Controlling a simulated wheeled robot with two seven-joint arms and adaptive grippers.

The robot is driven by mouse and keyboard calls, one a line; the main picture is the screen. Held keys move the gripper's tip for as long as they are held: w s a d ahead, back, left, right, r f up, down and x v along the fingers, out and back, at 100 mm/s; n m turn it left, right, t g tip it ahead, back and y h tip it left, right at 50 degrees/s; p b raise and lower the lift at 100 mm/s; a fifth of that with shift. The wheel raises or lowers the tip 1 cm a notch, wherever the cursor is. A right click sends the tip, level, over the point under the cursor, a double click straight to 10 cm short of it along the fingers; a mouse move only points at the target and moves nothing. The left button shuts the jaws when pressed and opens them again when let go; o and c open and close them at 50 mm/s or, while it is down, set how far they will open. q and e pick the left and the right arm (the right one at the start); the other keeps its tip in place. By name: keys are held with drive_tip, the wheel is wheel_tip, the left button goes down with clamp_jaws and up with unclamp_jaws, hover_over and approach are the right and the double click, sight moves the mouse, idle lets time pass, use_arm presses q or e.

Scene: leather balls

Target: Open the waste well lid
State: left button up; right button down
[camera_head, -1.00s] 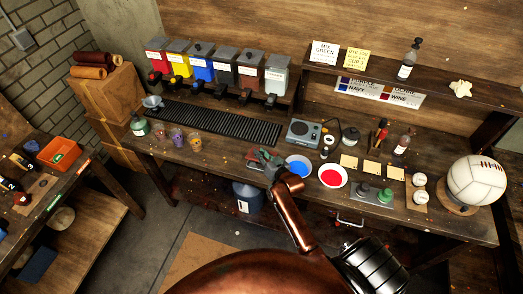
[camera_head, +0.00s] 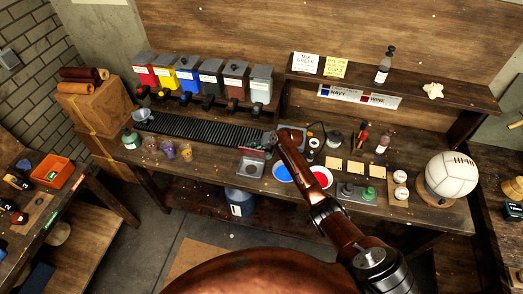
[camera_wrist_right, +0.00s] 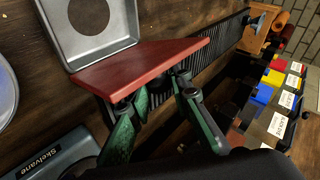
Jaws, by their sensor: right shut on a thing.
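The waste well (camera_head: 251,167) is a square metal tray with a round hole, set in the front of the bench. The well also shows at the upper left of the right wrist view (camera_wrist_right: 72,42), its hole uncovered. The dark red lid (camera_wrist_right: 150,62) stands raised at the well's edge, seen at a slant. My right gripper (camera_wrist_right: 152,104), with green fingers, is shut on the lid's underside or knob; the exact grip is partly hidden. In the head view my right gripper (camera_head: 268,141) is behind the well, partly hidden by my arm. My left gripper is not in view.
A blue bowl (camera_head: 283,173) and a red bowl (camera_head: 322,176) stand right of the well. A grey scale (camera_wrist_right: 50,155) is close to the gripper. Small cups (camera_head: 168,148) and a black ribbed mat (camera_head: 205,130) lie left. Colour dispensers (camera_head: 205,78) line the back.

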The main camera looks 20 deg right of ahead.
drive_tip(key=shift+w+d+b, duration=0.45)
drive_tip(key=shift+w, duration=0.2)
drive_tip(key=shift+d, duration=0.1)
